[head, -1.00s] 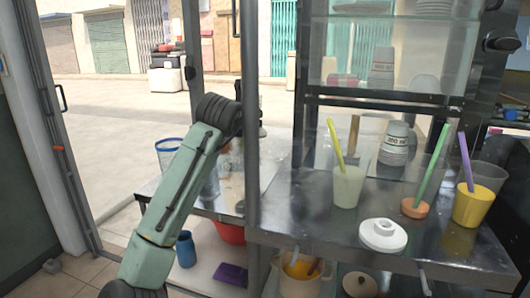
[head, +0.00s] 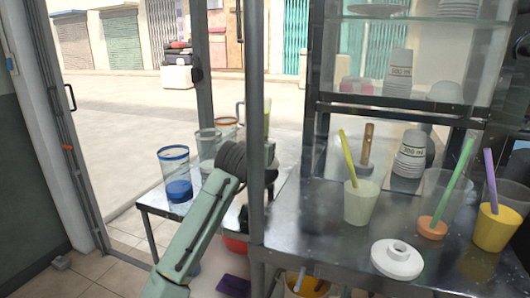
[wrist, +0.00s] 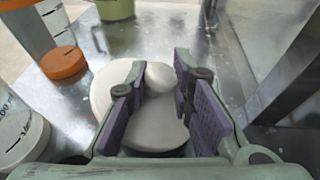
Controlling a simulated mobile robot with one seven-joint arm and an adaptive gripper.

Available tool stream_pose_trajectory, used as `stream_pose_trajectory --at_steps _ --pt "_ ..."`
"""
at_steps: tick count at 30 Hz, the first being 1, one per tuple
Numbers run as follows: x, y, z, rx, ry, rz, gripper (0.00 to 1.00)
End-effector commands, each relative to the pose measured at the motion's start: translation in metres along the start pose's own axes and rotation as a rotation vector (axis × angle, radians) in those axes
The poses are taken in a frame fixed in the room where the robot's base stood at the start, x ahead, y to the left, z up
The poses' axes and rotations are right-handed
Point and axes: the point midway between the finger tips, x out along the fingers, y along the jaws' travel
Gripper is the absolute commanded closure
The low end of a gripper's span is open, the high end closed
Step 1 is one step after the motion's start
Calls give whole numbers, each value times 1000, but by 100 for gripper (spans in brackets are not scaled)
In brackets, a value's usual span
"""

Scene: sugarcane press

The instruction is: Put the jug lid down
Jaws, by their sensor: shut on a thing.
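The jug lid (wrist: 160,108) is a pale, round disc with a ball-shaped knob, seen in the wrist view. My gripper (wrist: 168,85) has its two purple-padded fingers on either side of the knob and is shut on the lid. The lid is above or on a shiny steel table top (wrist: 185,30); I cannot tell whether it touches. In the head view my arm reaches over the left steel table, and the post and my wrist hide most of my gripper and the lid.
A blue-rimmed jar (head: 175,175) and an orange-rimmed jar (head: 227,122) stand on the left table. An orange disc-like base (wrist: 63,62) is close left of the lid. A metal post (head: 255,120) stands beside my arm. Another white lid (head: 397,259) lies on the right counter among cups.

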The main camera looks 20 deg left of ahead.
Motion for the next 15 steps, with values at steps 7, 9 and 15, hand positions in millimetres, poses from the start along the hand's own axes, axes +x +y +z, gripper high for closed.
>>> stream_pose_trajectory --at_steps 7,9,15 --pt "2 -1 -8 1 -3 -1 100" --pt "2 -1 -9 0 -2 -1 100" --pt "3 -1 -10 0 -1 -1 72"
